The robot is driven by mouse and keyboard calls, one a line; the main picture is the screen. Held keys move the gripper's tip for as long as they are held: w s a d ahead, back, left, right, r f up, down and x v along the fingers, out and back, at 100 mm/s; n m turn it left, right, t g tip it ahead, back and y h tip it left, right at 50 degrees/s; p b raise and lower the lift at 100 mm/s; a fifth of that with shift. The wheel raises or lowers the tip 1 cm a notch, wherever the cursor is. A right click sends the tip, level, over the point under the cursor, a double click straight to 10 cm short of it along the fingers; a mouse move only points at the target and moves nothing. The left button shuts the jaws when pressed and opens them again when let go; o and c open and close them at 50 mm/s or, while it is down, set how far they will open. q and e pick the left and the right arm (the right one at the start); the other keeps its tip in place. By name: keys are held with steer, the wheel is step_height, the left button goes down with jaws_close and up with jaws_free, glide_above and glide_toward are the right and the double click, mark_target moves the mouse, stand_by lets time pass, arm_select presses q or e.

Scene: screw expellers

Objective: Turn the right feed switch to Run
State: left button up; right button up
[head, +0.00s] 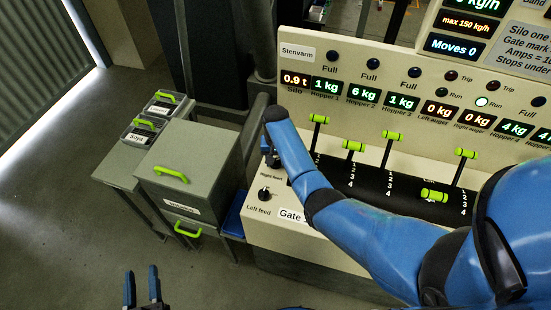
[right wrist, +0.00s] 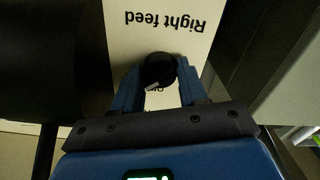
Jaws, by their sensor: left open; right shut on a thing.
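The right feed switch is a round black knob (right wrist: 158,68) with a pale pointer mark. My left gripper (head: 141,288) is open and empty, low over the floor.
The left feed knob (head: 264,193) is just below on the same panel (head: 262,234). Green-handled levers (head: 393,135) stand to the right. The lamp (head: 481,101) marked Run above the right auger display is lit. Grey cabinets (head: 190,160) with green handles stand left of the panel.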

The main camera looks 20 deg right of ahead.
steer(key=shift+m, duration=0.9)
steer(key=o, duration=1.1)
steer(key=shift+c, duration=0.2)
steer(key=shift+r, duration=0.1)
step_height(320, 180, up, 11)
steer(key=b, duration=0.1)
steer(key=shift+f+b, duration=0.2)
steer(key=shift+b, duration=0.1)
steer(key=shift+w, duration=0.15)
